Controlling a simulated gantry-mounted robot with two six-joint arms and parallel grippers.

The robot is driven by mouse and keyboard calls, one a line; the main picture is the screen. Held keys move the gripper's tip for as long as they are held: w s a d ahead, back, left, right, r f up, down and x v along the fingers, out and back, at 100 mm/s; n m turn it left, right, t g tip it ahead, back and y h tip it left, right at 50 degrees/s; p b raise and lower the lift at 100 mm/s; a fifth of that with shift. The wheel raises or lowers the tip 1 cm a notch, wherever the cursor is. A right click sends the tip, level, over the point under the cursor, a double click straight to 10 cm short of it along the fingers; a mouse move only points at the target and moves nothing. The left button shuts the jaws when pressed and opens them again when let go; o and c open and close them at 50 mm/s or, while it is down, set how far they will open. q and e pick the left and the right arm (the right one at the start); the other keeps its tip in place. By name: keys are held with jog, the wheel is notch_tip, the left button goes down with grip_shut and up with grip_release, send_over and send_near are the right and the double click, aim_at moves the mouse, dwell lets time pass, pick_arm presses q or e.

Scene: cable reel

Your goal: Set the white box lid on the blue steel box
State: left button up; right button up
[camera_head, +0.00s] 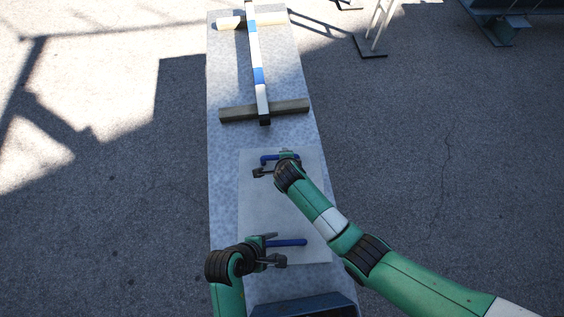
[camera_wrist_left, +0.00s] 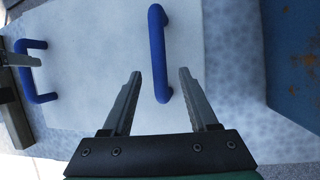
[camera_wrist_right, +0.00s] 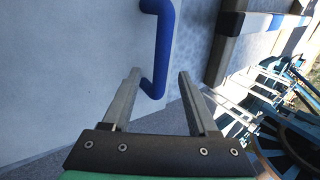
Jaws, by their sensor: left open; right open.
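The white box lid (camera_head: 285,205) lies flat on the long grey bench and carries two blue handles. My left gripper (camera_head: 275,250) is open at the near handle (camera_head: 290,242). In the left wrist view the end of this handle (camera_wrist_left: 160,55) shows between the fingertips (camera_wrist_left: 161,73). My right gripper (camera_head: 268,164) is open at the far handle (camera_head: 268,158), partly covering it. In the right wrist view that handle's (camera_wrist_right: 160,45) end shows between the fingertips (camera_wrist_right: 159,74). Neither gripper is closed on a handle. The blue steel box (camera_head: 305,306) shows only partly, at the bottom edge.
The grey bench (camera_head: 226,80) runs away from me. A blue and white striped bar (camera_head: 254,55) lies along it beyond the lid, resting across wooden blocks (camera_head: 290,106). My right arm reaches over the bench's right edge. Asphalt lies on both sides.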

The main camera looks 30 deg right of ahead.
aim_at(277, 244)
pick_arm(q)
jog(key=shift+x, duration=2)
pick_arm(e)
jog(key=shift+x, duration=1.95)
pick_arm(q)
grip_shut()
pick_arm(e)
grip_shut()
pick_arm(q)
jog(key=shift+r, duration=0.15)
pick_arm(e)
jog(key=shift+r, duration=0.15)
